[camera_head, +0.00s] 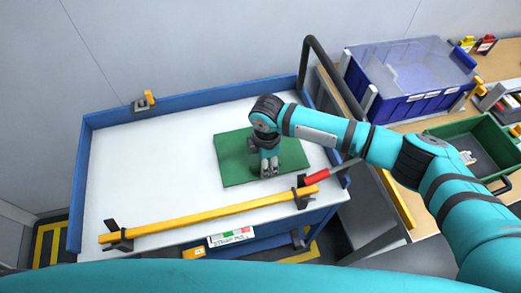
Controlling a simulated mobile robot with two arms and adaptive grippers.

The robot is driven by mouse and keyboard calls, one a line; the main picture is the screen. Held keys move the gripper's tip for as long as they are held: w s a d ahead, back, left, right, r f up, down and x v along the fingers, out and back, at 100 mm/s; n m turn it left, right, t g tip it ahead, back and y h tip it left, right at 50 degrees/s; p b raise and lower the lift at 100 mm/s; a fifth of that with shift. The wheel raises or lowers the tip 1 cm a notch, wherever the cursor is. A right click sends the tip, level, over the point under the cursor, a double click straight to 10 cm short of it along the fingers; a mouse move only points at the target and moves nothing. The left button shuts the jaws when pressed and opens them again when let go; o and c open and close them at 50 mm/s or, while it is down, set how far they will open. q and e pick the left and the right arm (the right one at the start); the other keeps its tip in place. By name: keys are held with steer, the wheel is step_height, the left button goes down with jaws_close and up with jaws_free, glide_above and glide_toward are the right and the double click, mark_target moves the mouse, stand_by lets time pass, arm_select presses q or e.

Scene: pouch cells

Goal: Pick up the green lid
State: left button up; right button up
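The green lid (236,172) is a flat green rectangle lying on the white top of the blue cart. My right gripper (269,170) comes in from the right and points down over the right half of the lid, covering part of it. Its fingertips are at or just above the lid's surface; I cannot tell whether they touch it. The fingers are too small to show whether they are open or shut. My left gripper is not in view.
The cart's white top (150,160) is mostly clear. A yellow bar (210,213) runs along its front edge. A red-handled tool (318,178) is near the front right corner. On the right bench are a green bin (470,130) and a blue lidded crate (410,105).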

jaws_close()
steer(key=shift+r, duration=0.1)
stand_by(0.3)
